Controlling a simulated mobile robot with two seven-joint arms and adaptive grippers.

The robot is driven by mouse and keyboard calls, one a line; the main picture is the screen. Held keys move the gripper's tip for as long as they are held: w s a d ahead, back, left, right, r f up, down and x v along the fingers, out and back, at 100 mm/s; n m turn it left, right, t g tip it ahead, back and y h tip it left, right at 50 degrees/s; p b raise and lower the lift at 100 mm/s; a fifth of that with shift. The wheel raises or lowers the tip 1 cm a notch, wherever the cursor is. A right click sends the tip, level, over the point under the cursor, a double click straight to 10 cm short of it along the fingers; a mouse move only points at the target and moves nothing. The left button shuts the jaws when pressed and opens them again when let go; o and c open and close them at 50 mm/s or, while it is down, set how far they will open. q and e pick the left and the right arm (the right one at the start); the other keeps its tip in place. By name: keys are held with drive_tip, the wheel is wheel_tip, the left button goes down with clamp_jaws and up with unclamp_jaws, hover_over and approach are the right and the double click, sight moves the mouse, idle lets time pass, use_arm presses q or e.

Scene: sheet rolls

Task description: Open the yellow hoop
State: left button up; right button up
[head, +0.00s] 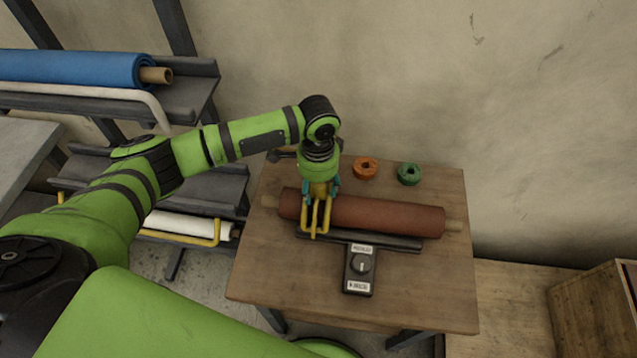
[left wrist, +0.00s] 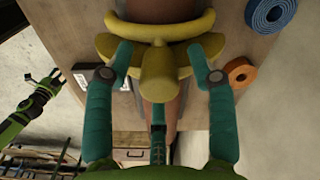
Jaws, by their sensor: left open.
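A yellow hoop (head: 315,217) arches over the left part of a brown-red roll (head: 390,216) on the table. In the left wrist view the hoop (left wrist: 120,46) crosses the roll, and its lobed yellow grip (left wrist: 158,72) faces the camera. My left gripper (head: 321,188) is at the hoop, pointing down. Its teal fingers (left wrist: 163,60) are open on either side of the grip, with visible gaps. My right arm shows small at the left of the left wrist view; its gripper (left wrist: 47,80) is too small to read.
A black box (head: 361,272) with a dial and labels stands in front of the roll. Orange (head: 365,168) and green (head: 410,174) rings lie behind it. A rack at left holds a blue roll (head: 80,69) and a white roll with another yellow hoop (head: 216,234). The table's front right is clear.

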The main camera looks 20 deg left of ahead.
use_arm(q)
drive_tip(key=shift+s, duration=0.1)
drive_tip(key=c, duration=0.7)
clamp_jaws()
drive_tip(key=shift+w+a+r+g, duration=0.1)
drive_tip(key=shift+w+r+g, duration=0.25)
drive_tip(key=shift+w+g, duration=0.2)
drive_tip(key=shift+w+a+g, duration=0.1)
drive_tip(key=shift+w+g, duration=0.45)
drive_tip(key=shift+w, duration=0.05)
drive_tip(key=shift+w+r+g+b, duration=0.1)
drive_tip(key=shift+w+g+b, duration=0.2)
drive_tip(key=shift+b, duration=0.25)
drive_tip(key=w+g+b, duration=0.1)
drive_tip(key=b, duration=0.2)
drive_tip(key=w+g+h+b, duration=0.1)
drive_tip(key=b, duration=0.2)
drive_tip(key=shift+w+a+r+b, duration=0.15)
drive_tip(key=shift+w+a+b, duration=0.15)
drive_tip(key=shift+b, duration=0.1)
drive_tip(key=shift+w+r+g+b, duration=0.15)
drive_tip(key=shift+g+b, duration=0.15)
drive_tip(key=shift+b, duration=0.3)
drive_tip(key=shift+r, duration=0.15)
use_arm(e)
wheel_tip(320, 180, down, 9)
drive_tip(key=shift+s, duration=0.3)
